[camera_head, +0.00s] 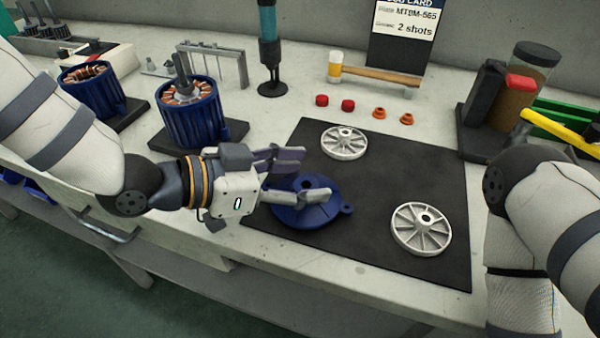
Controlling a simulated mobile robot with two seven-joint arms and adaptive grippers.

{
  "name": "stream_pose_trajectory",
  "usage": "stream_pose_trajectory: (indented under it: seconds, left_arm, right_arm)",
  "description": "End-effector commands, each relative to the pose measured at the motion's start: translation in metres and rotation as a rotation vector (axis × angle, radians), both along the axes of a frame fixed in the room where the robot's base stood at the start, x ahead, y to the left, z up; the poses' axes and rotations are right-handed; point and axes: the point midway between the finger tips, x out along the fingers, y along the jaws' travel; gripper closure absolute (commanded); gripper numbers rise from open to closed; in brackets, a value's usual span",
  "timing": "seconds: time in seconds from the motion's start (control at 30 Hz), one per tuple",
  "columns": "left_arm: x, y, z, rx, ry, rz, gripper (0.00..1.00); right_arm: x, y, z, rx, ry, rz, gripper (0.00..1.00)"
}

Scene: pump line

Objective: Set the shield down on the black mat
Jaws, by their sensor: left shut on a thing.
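The shield is a round blue disc (325,213) with a small lug at its right side. It is over the left part of the black mat (375,270). My left gripper (308,176) comes in from the left and is shut on the shield at its upper middle. The fingers and gripper body hide part of the disc. I cannot tell whether the shield's underside touches the mat or is slightly above it. My right arm shows at the right, but its gripper is out of view.
Two silver spoked wheels (421,229) (344,143) lie on the mat. Red caps (347,105) and orange parts (379,113) sit behind it, with a mallet (375,74). Blue motor housings (192,115) stand at the left.

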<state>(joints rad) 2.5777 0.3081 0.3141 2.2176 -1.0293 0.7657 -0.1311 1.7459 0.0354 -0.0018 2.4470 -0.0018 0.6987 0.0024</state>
Motion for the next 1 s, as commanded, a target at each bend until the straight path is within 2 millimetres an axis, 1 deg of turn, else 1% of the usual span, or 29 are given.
stream_pose_trajectory:
  seconds: [0.37, 0.8, 0.93, 0.97, 1.0]
  left_arm:
    - [0.000, 0.000, 0.000, -0.001, 0.000, 0.000, 0.94]
    - [0.000, 0.000, -0.012, 0.000, 0.001, 0.000, 0.94]
    - [0.000, 0.000, -0.011, -0.001, 0.000, 0.000, 0.94]
    - [0.000, 0.000, -0.011, -0.001, 0.000, 0.000, 0.36]
    - [0.000, 0.000, -0.011, -0.001, 0.000, 0.000, 0.27]
  right_arm:
    - [0.000, 0.000, 0.000, 0.000, 0.000, 0.000, 0.60]
    - [-0.003, 0.000, -0.003, 0.000, 0.009, 0.000, 0.60]
    - [-0.003, 0.000, -0.003, 0.000, 0.009, 0.000, 0.60]
    - [-0.003, 0.000, -0.003, 0.000, 0.009, 0.000, 0.60]
    - [-0.003, 0.000, -0.003, 0.000, 0.008, 0.000, 0.60]
